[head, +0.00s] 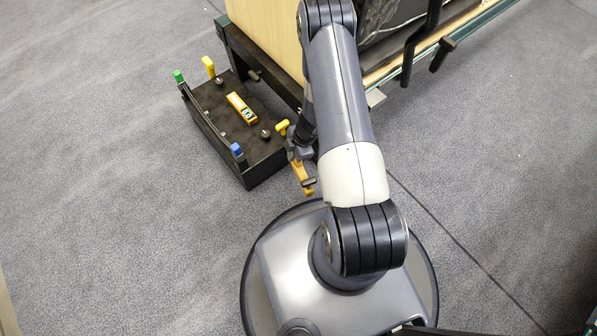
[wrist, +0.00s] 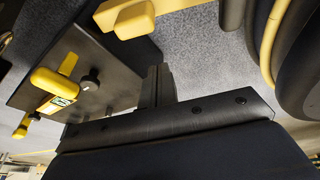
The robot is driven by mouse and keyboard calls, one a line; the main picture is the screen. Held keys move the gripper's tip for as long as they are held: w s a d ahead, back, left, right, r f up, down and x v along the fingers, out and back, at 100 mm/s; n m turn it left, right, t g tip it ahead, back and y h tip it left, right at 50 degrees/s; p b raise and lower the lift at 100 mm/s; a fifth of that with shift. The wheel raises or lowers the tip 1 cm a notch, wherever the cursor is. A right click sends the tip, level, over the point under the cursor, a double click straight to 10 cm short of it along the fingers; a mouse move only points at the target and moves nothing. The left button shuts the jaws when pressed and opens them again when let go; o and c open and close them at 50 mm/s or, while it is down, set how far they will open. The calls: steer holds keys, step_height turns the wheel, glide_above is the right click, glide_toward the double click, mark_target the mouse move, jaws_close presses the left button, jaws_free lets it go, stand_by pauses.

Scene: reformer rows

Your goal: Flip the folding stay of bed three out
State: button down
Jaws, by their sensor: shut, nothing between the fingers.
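My gripper (wrist: 157,84) is shut and empty; its two dark fingers meet in the middle of the wrist view. A yellow-orange bar with a raised end (wrist: 128,18), which looks like the folding stay, lies just beyond the fingertips, with a gap visible between. In the head view the bar (head: 300,174) sticks out beside the near corner of a black end box, close to my gripper (head: 299,152), which partly covers it. I cannot read a bed number.
The box bears green (head: 178,76), yellow (head: 209,66) and blue (head: 236,149) tipped posts, another yellow handle (head: 283,126) and dark knobs. The wooden bed frame (head: 265,38) stands behind my arm. Grey carpet (head: 90,190) is clear at left and right.

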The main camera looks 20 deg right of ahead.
mark_target(300, 173)
steer(key=s+a+f+g+b, duration=0.15)
steer(key=a+f+b, duration=0.3)
steer(key=f, duration=0.55)
steer(key=shift+t, duration=0.25)
steer(key=d, duration=0.1)
steer(key=d+b, duration=0.1)
steer(key=d, duration=0.3)
steer(key=shift+s+r, duration=0.2)
steer(key=shift+s, duration=0.2)
steer(key=shift+d+r+p, duration=0.15)
steer(key=shift+d+p, duration=0.55)
steer(key=shift+d, duration=0.4)
